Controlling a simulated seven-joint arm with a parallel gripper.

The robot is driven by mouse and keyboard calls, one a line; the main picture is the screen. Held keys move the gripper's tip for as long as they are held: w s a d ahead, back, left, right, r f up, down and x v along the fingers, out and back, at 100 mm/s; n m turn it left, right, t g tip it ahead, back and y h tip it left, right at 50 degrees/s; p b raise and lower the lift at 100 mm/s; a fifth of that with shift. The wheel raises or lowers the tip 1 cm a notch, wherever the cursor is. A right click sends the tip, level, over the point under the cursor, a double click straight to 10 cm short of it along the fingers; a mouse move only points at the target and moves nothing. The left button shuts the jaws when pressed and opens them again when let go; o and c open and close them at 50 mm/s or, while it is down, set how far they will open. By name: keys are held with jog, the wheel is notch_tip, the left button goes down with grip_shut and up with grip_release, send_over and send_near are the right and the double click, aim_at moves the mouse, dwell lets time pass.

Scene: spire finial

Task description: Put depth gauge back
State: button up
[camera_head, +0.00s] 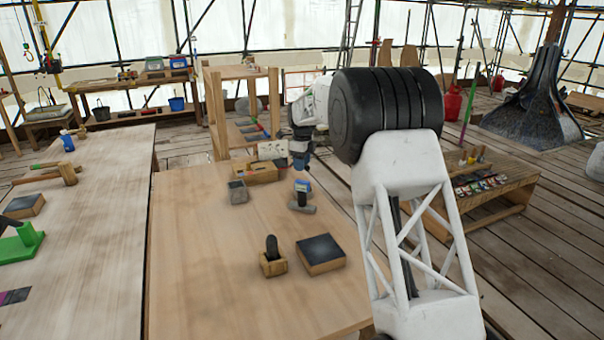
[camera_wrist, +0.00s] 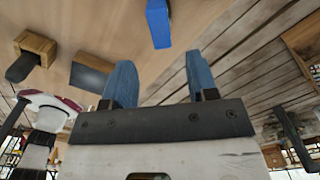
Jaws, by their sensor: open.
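My gripper (camera_head: 300,163) is above the far right part of the near wooden table (camera_head: 190,290). In the wrist view its two blue fingers (camera_wrist: 159,70) are apart with nothing between them. Close below it in the head view stands a dark upright piece on a grey base (camera_head: 302,207), with a blue part (camera_head: 302,184) at its top or just behind. A blue bar (camera_wrist: 158,24) lies beyond the fingertips in the wrist view. I cannot tell for sure which piece is the depth gauge.
A wooden block with a black handle (camera_head: 273,263) and a dark-topped wooden box (camera_head: 320,255) stand at the front. A grey block (camera_head: 237,192) and a wooden tray (camera_head: 254,174) are farther back. The table's left front is clear. Another table (camera_head: 90,240) stands left.

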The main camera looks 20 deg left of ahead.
jog(key=shift+r, duration=1.25)
